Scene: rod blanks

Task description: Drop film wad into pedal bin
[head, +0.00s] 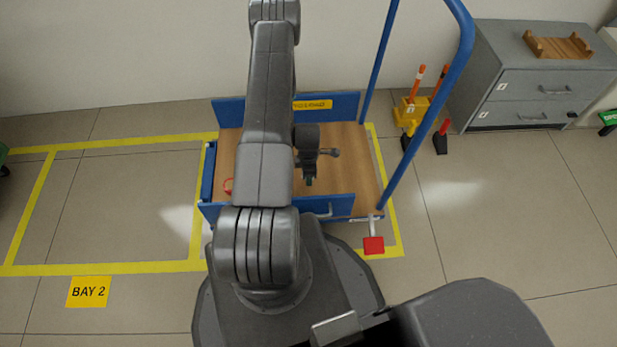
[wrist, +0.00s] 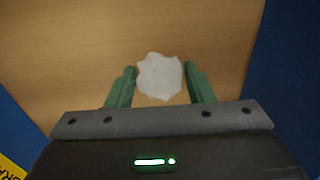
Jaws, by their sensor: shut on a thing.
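A crumpled whitish film wad (wrist: 160,77) sits between the green fingertips of my gripper (wrist: 160,72) in the wrist view. My gripper is shut on it, over the wooden deck. In the head view my gripper (head: 309,180) points down over the trolley deck, and the wad is not visible there. I cannot tell whether the wad touches the deck. I make out no pedal bin for certain in either view.
The blue trolley (head: 335,205) has low side walls, a tall tubular handle and a red foot pedal (head: 373,245). A grey drawer cabinet (head: 535,85) stands right, with a wooden tray (head: 557,46) on top. A yellow holder (head: 408,112) stands beside it.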

